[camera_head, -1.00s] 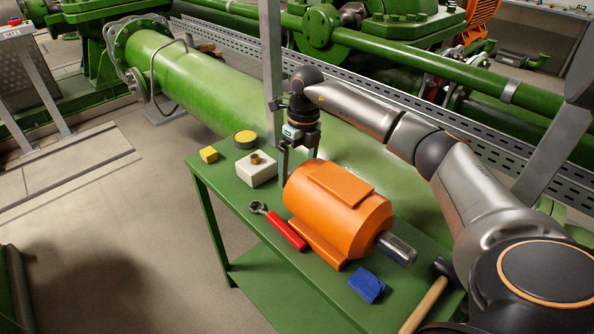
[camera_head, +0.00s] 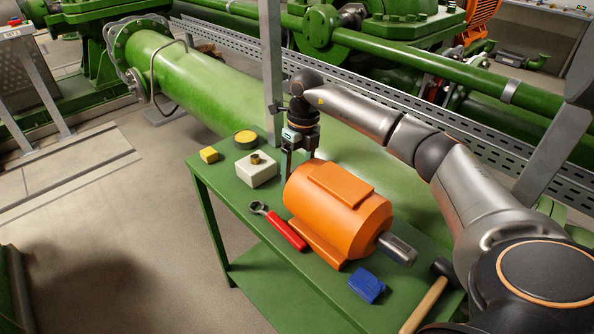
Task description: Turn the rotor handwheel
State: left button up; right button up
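An orange motor (camera_head: 335,205) lies on a green table (camera_head: 265,265), with a bare metal shaft (camera_head: 397,249) out of its right end. I cannot make out a handwheel; the motor's far left end is hidden from this view. My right gripper (camera_head: 301,170) points down just behind that end. Its two fingers stand apart, but their tips are partly hidden by the motor, so I cannot tell whether anything is between them. My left gripper is not in view.
A grey post (camera_head: 271,70) rises close behind my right gripper.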

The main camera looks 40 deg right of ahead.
jog(key=shift+c, duration=0.4)
